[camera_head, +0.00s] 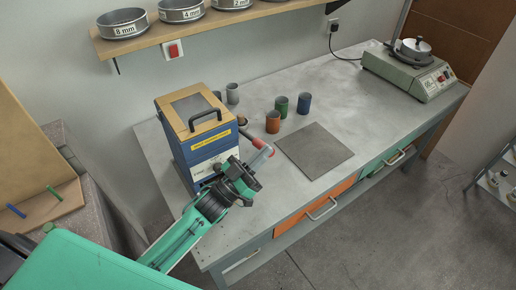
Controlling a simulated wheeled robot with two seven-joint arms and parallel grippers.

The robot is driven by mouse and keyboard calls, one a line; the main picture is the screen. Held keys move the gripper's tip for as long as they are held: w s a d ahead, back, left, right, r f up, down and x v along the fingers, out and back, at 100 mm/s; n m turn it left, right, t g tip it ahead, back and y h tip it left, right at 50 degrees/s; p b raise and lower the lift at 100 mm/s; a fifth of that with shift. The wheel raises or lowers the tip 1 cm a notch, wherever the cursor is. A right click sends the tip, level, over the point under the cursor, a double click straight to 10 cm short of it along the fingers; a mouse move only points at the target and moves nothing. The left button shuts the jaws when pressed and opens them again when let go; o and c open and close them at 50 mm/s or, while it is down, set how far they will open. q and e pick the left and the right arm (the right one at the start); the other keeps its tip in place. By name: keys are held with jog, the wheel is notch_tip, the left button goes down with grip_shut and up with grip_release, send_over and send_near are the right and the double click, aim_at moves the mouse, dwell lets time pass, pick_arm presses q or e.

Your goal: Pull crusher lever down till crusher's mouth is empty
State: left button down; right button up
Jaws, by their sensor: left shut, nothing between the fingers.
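The crusher (184,152) is a blue box with a wooden top, a dark carry handle and a yellow label, on the left part of the bench. Its lever (263,145), with a red grip, sticks out to the right of the box. My left gripper (261,158) is shut and empty. Its fingertips are at the lever's red grip; I cannot tell whether they touch it. My arm and gripper cover the lower right of the crusher's front. The contents of the crusher's mouth cannot be seen. My right gripper is not in view.
Orange (273,122), green (281,106), blue (304,103) and grey cups stand behind the lever. A flat grey plate (314,151) lies to the right. A hot-plate-like device (408,73) stands at the far right. A shelf (210,24) with sieves hangs above.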

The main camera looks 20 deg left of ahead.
pick_arm(q)
notch_tip(320, 180, down, 6)
jog(key=m+g+h+b, duration=0.2)
jog(key=m+b, duration=0.2)
jog(key=shift+s+d+m, duration=0.3)
jog(key=shift+s+d, duration=0.05)
jog(key=shift+d, duration=0.1)
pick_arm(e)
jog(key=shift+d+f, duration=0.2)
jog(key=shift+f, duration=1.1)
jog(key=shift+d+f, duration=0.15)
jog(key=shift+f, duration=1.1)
